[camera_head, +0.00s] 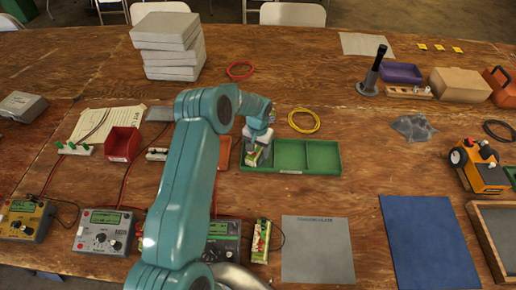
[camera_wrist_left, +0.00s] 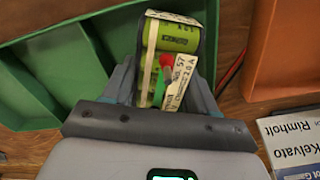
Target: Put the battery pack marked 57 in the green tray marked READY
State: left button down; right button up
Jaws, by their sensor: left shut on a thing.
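The battery pack (camera_wrist_left: 172,62) has green cells, a clear wrap and a label reading No. 57. My left gripper (camera_wrist_left: 165,85) is shut on it, with a finger on each side. In the head view my left gripper (camera_head: 259,140) points down at the left end of the green tray (camera_head: 291,172), and the pack (camera_head: 253,158) shows below it. The pack is at the tray's left compartment; I cannot tell if it touches the floor. The tray's front label is too small to read. The tray also shows in the wrist view (camera_wrist_left: 28,80). My right gripper is not in view.
Another battery pack (camera_head: 261,242) lies beside a charger (camera_head: 222,240). An orange tray (camera_head: 223,152) is just left of the green tray, partly behind my arm. A yellow cable coil (camera_head: 304,121) lies behind. A grey mat (camera_head: 317,250) is clear in front.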

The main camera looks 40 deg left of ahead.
aim_at(258, 148)
pick_arm(q)
jog(key=shift+s+r, duration=0.1)
jog(key=shift+r, duration=0.1)
jog(key=shift+f, duration=0.15)
jog(key=shift+c, duration=1.6)
grip_release()
jog(key=shift+f, duration=0.1)
jog(key=shift+d, duration=0.1)
jog(key=shift+r, duration=0.35)
notch_tip(258, 148, up, 12)
jog(key=b, duration=0.2)
jog(key=shift+f, duration=0.15)
